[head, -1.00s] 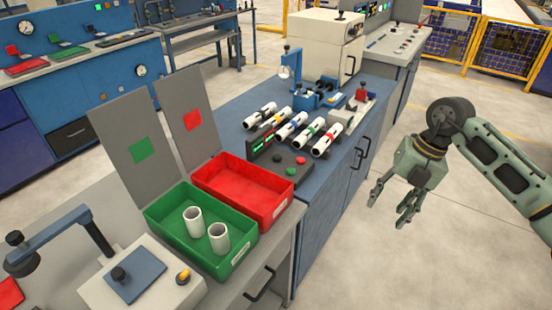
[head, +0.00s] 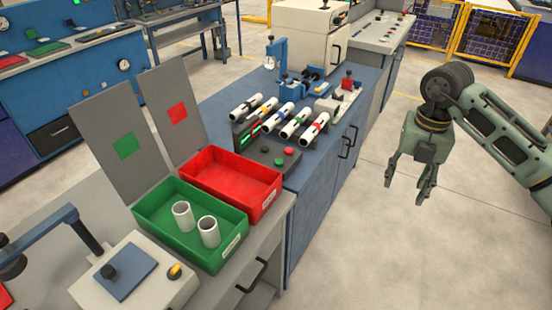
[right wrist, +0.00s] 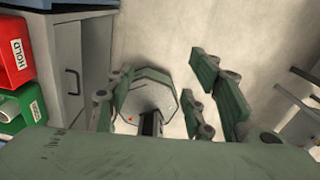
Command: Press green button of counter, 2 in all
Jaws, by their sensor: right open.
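The counter (head: 248,158) is a dark box with a lit green display, on the blue workbench in the head view. On its top are a green button (head: 278,162), a red button (head: 289,151) and a dark knob. My right gripper (head: 405,188) is open and empty, pointing down over the floor to the right of the workbench, well apart from the counter. Its spread fingers also show in the right wrist view (right wrist: 165,85), with floor beneath. The counter is not visible there. My left gripper is not in view.
A green bin (head: 150,228) with two white pipes and a red bin (head: 205,173) stand left of the counter. Several banded pipes (head: 300,122) lie on a rack behind it. A grey fixture (head: 165,292) is at the lower left. Open floor surrounds my right gripper.

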